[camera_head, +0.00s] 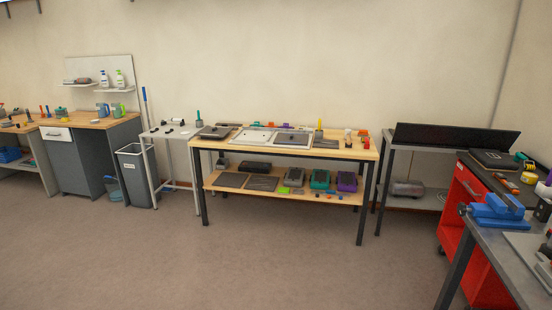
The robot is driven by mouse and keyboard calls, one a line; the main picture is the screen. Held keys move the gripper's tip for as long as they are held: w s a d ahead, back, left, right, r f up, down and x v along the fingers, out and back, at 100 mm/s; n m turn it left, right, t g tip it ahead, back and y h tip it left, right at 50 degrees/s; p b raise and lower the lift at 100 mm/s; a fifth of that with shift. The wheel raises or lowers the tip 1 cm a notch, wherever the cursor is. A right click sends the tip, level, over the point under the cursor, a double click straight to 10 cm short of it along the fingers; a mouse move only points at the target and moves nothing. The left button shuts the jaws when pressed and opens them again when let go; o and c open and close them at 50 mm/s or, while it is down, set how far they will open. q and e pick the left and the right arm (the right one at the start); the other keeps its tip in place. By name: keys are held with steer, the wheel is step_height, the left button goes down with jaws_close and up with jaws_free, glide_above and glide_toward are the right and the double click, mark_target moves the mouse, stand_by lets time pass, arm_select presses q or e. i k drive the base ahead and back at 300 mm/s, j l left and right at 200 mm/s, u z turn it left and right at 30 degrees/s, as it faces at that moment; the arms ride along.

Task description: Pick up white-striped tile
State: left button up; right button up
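I cannot make out a white-striped tile for certain at this distance. Several flat, tile-like pieces lie on the wooden worktable (350,153) in the middle of the head view. Among them are a dark flat piece (215,132) at the left end, a whitish flat piece (253,136), and a grey flat piece with a pale border (292,138). More dark flat pieces (262,183) lie on the table's lower shelf. Neither of my grippers is in view.
Open floor (200,260) lies in front of the table. A grey bin (136,175) and small side table (170,134) stand left. At right are a metal table with a black panel (455,138), a red cabinet (462,215) and a bench with a blue vise (497,212).

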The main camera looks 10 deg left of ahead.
mark_target(209, 131)
steer(key=i+j+u, duration=0.25)
steer(key=i, duration=0.45)
steer(key=i+u, duration=0.3)
steer(key=i, duration=0.35)
steer(key=i+l+u, duration=0.1)
steer(key=i+u, duration=0.15)
steer(key=i, duration=0.45)
steer(key=i+l+u, duration=0.3)
steer(key=i, duration=0.35)
steer(key=i+j, duration=0.1)
steer(key=i, duration=0.4)
steer(key=i+z, duration=0.1)
steer(key=i, duration=0.4)
steer(key=i+j, duration=0.2)
steer(key=i, duration=0.3)
steer(key=i+j+z, duration=0.1)
steer(key=i, duration=0.4)
steer(key=i+j+z, duration=0.3)
steer(key=i, duration=0.15)
steer(key=i+j+z, duration=0.25)
steer(key=i, duration=0.25)
